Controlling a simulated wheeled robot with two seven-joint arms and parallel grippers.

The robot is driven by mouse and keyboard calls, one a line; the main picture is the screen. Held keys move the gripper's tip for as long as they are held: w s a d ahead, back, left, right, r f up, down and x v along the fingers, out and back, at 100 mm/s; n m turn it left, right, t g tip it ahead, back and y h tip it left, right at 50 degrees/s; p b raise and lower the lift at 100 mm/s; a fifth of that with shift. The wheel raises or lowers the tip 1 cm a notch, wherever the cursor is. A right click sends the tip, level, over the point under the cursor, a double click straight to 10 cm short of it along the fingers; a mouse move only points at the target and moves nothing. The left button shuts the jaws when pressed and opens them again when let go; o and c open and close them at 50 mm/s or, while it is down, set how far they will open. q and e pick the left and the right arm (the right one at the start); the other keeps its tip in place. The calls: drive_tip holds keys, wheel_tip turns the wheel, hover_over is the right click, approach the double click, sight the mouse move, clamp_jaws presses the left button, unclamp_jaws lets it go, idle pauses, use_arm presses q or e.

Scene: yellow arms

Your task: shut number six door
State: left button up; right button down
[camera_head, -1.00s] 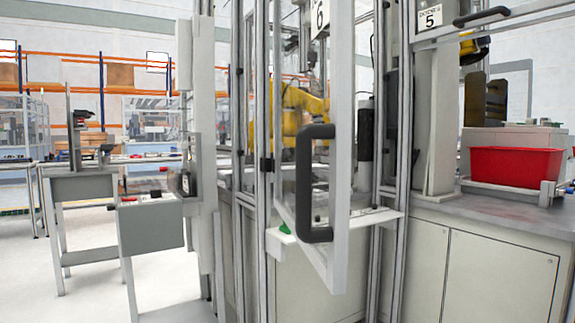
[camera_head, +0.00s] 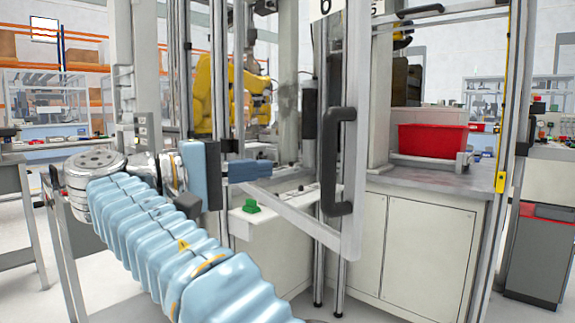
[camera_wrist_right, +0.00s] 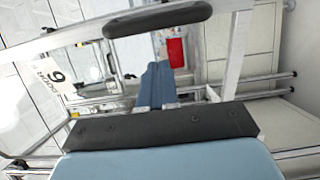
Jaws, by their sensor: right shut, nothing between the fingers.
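The number six door is a clear panel in a pale metal frame (camera_head: 355,130), standing open and jutting toward me. Its black bar handle (camera_head: 332,160) is near the free edge; the handle also shows in the wrist view (camera_wrist_right: 157,20), with the number 6 sign (camera_wrist_right: 50,78) at its left. My right gripper (camera_head: 262,170) comes in on a pale blue arm, left of the handle, its blue fingers pointing right toward the door. Its fingers (camera_wrist_right: 158,85) are shut and empty, apart from the handle. Whether they touch the panel I cannot tell. My left gripper is out of view.
A green button (camera_head: 250,206) sits on a white ledge below my right gripper. A yellow robot arm (camera_head: 215,95) is inside the cell. A red bin (camera_head: 433,140) stands on the counter at right. Metal posts flank the doorway. Floor shows at lower left.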

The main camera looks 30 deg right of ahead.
sight(341, 161)
drive_tip(key=d, duration=1.3)
drive_tip(key=shift+w+d+f, duration=0.1)
drive_tip(key=shift+w+d, duration=0.3)
